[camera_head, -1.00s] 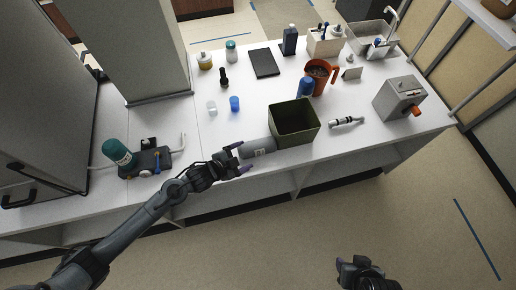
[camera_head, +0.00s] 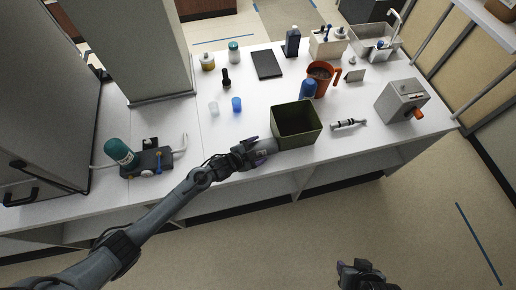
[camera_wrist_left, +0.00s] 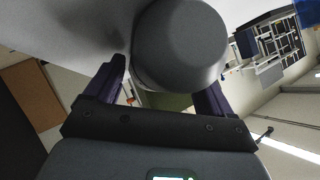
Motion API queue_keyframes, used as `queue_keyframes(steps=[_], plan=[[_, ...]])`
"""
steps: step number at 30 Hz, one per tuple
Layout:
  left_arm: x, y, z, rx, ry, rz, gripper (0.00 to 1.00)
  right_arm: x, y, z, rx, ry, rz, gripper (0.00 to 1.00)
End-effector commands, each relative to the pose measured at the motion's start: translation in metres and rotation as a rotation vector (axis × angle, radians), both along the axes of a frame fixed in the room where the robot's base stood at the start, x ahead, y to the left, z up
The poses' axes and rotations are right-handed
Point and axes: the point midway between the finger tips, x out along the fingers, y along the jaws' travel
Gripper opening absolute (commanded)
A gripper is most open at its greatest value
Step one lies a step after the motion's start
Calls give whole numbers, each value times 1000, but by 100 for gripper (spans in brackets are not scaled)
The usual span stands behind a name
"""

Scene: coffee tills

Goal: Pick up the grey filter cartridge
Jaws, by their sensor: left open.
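The grey filter cartridge (camera_head: 268,144) lies on the white counter near its front edge, just left of the dark green open bin (camera_head: 297,127). My left gripper (camera_head: 259,151) is at the cartridge's left end, covering much of it in the head view. In the left wrist view the cartridge (camera_wrist_left: 180,45) fills the top middle, its round end towards the camera. The left gripper's fingers (camera_wrist_left: 160,92) are open, one on each side of the cartridge; I cannot tell whether they touch it. My right gripper (camera_head: 356,272) is low, off the counter; its finger opening is unclear.
A black-and-white tool (camera_head: 348,124) lies right of the bin. A teal-topped device (camera_head: 142,158) sits at left. Clear counter lies left of the gripper.

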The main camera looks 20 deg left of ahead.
Motion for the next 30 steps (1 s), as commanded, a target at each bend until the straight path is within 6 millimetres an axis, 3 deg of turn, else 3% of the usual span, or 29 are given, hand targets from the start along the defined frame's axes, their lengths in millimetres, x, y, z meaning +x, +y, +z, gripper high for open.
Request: queue_keyframes(steps=[5, 16, 30], plan=[[0, 0, 0, 1, 1, 1, 84, 0, 0, 0, 0, 0, 0, 43], [0, 0, 0, 1, 1, 1, 28, 0, 1, 0, 4, 1, -2, 43], [0, 0, 5, 0, -2, 1, 27, 0, 1, 3, 4, 1, -2, 43]])
